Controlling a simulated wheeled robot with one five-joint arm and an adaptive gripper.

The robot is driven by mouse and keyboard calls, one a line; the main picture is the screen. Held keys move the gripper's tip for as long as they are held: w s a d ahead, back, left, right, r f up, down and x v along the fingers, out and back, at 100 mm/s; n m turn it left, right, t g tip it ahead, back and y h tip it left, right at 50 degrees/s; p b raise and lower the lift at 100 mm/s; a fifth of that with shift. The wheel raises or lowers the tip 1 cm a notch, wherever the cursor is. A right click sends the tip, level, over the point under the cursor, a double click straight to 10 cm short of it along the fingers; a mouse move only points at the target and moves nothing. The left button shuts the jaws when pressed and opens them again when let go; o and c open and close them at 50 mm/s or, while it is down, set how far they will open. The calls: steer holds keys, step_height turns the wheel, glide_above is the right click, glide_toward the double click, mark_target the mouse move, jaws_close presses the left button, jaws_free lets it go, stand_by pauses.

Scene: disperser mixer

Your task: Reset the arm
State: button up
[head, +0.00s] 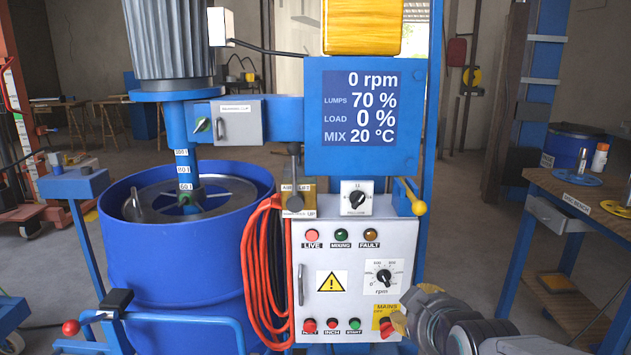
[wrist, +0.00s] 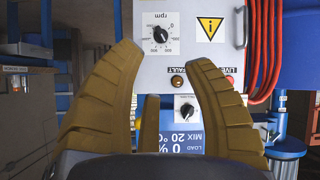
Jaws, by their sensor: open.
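My gripper (head: 412,304) is at the lower right of the head view, in front of the panel's lower right corner, near the yellow MAINS plate (head: 384,318). In the wrist view my gripper (wrist: 165,60) shows its tan fingers spread apart with nothing between them. Beyond them, the wrist view shows the grey control panel (wrist: 216,55) upside down, with the rpm dial (wrist: 161,34) and a second dial (wrist: 185,109). The control panel (head: 345,259) faces me in the head view. I cannot tell if a finger touches it.
A blue drum (head: 190,265) stands left of the panel under the mixer motor (head: 168,40). Red hoses (head: 262,270) hang beside the panel. The display (head: 360,108) reads 0 rpm, lumps 70 %, load 0 %, 20 °C. A bench (head: 590,205) stands at right; floor shows between.

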steer(key=s+r+m+g+p, duration=0.1)
steer(key=s+r+g+p, duration=0.3)
steer(key=s+r+p, duration=0.3)
steer(key=s+r+m+g+p, duration=0.2)
steer(key=s+r+g+p, duration=0.2)
steer(key=s+r+p, duration=0.4)
steer(key=s+p, duration=0.6)
steer(key=s, duration=0.1)
steer(key=shift+r, duration=0.25)
